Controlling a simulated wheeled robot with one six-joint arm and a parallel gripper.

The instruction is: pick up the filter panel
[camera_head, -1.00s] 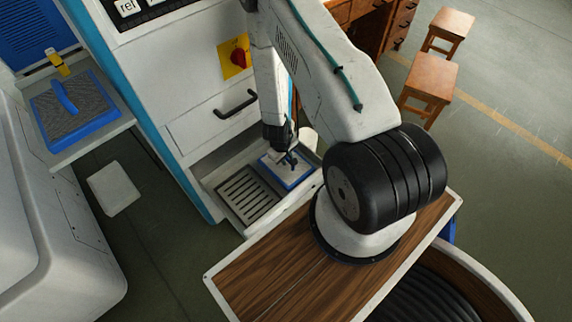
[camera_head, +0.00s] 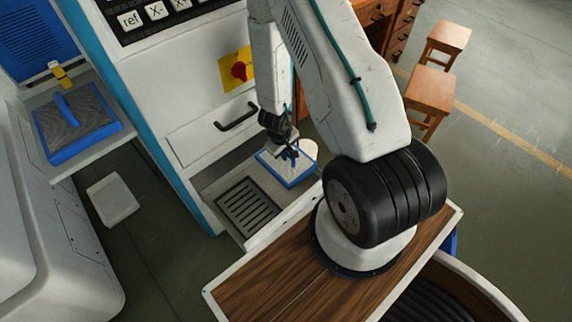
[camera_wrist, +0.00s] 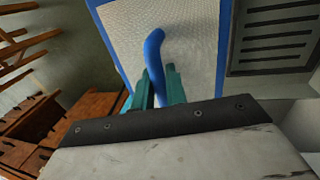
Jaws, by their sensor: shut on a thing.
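The filter panel (camera_head: 302,170) is a pale mesh plate in a blue frame with a curved blue handle. It hangs over the right part of the machine's open bay, seemingly a little above the floor of the bay. My gripper (camera_head: 288,155) reaches down from above it. In the wrist view the teal fingers of my gripper (camera_wrist: 158,86) are shut on the blue handle of the filter panel (camera_wrist: 195,40). The underside of the panel and its exact clearance are hidden.
A slotted grate (camera_head: 250,208) lies left of the panel in the bay. A drawer with a black handle (camera_head: 238,117) is above. A similar darker panel (camera_head: 78,122) rests on a shelf at left. Wooden stools (camera_head: 430,95) stand at the right on open floor.

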